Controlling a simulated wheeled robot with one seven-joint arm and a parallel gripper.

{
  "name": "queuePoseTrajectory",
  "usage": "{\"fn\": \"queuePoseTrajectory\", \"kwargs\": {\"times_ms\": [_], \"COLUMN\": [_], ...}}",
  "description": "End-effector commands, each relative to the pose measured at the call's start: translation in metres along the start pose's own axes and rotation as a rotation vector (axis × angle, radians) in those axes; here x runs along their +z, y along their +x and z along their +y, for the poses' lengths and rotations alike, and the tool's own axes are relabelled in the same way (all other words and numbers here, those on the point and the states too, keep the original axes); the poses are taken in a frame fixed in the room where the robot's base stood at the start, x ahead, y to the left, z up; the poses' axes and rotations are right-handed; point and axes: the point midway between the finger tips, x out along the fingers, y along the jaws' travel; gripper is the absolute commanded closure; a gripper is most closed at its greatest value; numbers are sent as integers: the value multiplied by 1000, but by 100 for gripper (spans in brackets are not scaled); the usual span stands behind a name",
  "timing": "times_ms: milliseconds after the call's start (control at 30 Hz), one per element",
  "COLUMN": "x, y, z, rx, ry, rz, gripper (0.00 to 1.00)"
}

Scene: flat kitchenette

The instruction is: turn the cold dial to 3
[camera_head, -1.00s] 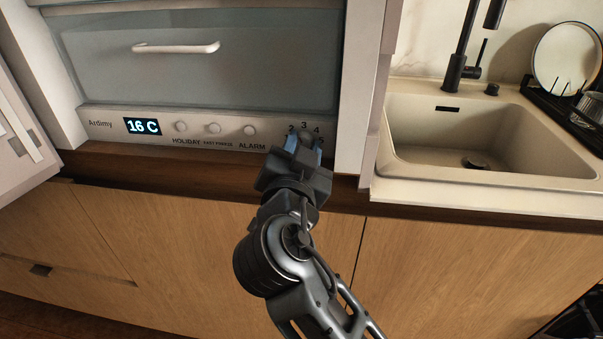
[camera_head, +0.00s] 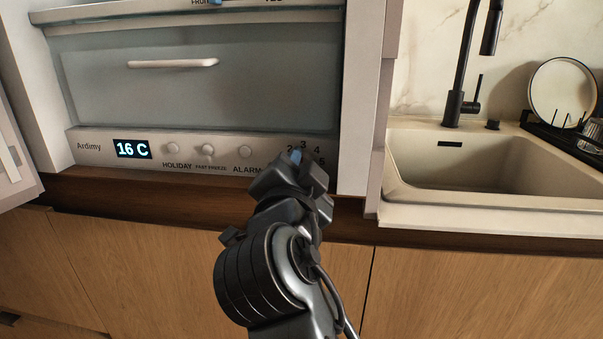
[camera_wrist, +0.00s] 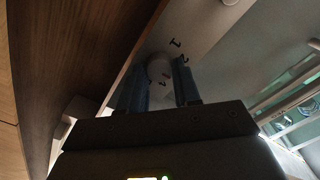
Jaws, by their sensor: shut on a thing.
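The cold dial is a pale round knob (camera_wrist: 158,68) at the right end of the fridge's control panel (camera_head: 87,145). Printed numbers around it, including 2, 3 and 4, show in the head view. My gripper (camera_head: 297,158) is at the dial and hides most of it there. In the wrist view my gripper (camera_wrist: 160,84) has its two blue-padded fingers on either side of the knob, shut on it. Which number the dial points to cannot be told. The display (camera_head: 132,149) reads 16 C.
Small white buttons (camera_head: 208,150) sit left of the dial. A grey drawer with a pale handle (camera_head: 173,63) is above the panel. A sink (camera_head: 455,160) with a black tap (camera_head: 460,75) is at right. Wooden cabinet fronts (camera_head: 150,270) lie below.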

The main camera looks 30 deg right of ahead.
Motion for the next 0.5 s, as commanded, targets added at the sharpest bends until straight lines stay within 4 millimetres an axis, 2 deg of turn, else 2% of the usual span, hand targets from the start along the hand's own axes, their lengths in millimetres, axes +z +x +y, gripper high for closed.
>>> {"fn": "queuePoseTrajectory", "kwargs": {"times_ms": [233,267,500], "x": [0,0,0], "y": [0,0,0], "z": [1,1,1], "rx": [2,2,2], "ry": [-1,-1,-1], "rz": [0,0,0], "gripper": [98,66,43]}}
